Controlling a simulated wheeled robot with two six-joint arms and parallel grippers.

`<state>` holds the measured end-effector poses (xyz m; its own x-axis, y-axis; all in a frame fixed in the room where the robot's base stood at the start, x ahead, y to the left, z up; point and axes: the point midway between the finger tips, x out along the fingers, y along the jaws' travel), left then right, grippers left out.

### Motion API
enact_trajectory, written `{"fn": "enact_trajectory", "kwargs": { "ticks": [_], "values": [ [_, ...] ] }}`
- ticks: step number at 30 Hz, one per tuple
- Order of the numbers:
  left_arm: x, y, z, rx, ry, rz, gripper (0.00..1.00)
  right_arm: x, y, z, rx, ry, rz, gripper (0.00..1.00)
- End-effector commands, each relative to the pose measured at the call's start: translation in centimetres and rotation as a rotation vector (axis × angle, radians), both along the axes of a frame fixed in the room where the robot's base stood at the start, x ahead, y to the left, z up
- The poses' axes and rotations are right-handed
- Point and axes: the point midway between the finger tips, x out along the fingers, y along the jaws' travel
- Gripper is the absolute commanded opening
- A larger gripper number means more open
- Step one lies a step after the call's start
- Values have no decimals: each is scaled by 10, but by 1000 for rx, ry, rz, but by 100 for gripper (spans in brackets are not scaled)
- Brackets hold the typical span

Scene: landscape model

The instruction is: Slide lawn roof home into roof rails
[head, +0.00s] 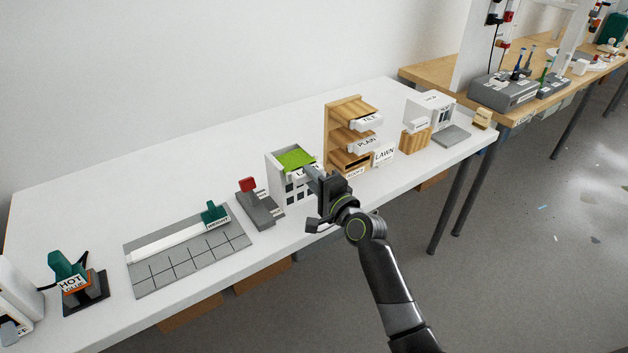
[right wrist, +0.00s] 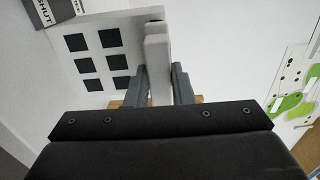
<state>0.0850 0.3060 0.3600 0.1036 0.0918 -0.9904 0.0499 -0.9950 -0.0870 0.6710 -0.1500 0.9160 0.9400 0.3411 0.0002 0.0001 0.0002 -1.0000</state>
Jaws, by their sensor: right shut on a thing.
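The lawn roof (head: 296,158) has a green top and lies at the top of the white model building (head: 275,175), between its side walls. Whether it sits fully in the rails cannot be told. My right gripper (head: 314,174) is at the building's right front. In the right wrist view its fingers (right wrist: 160,88) are shut on a pale grey bar (right wrist: 157,55), which appears to be the roof's handle. The building's front with dark square windows (right wrist: 96,58) is behind it. The gripper hides part of the roof's front label. My left gripper is not in view.
A wooden shelf rack (head: 341,118) with labelled parts stands just right of the building. A grey stand with a red knob (head: 248,184) is close on its left. A grey gridded board (head: 185,262) lies farther left. The table's front edge runs close below the building.

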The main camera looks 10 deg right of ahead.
Motion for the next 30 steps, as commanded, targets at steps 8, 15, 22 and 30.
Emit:
{"fn": "enact_trajectory", "kwargs": {
  "ticks": [8, 15, 22, 30],
  "values": [
    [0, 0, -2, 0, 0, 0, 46, 7, 3, 0, 0, 0, 0, 0],
    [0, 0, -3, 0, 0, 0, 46, 12, 5, 0, 0, 0, 0, 0],
    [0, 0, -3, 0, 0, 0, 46, 14, 5, 0, 0, 0, 0, 38],
    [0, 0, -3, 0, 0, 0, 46, 14, 5, 0, 0, 1, 0, 46]
  ]
}}
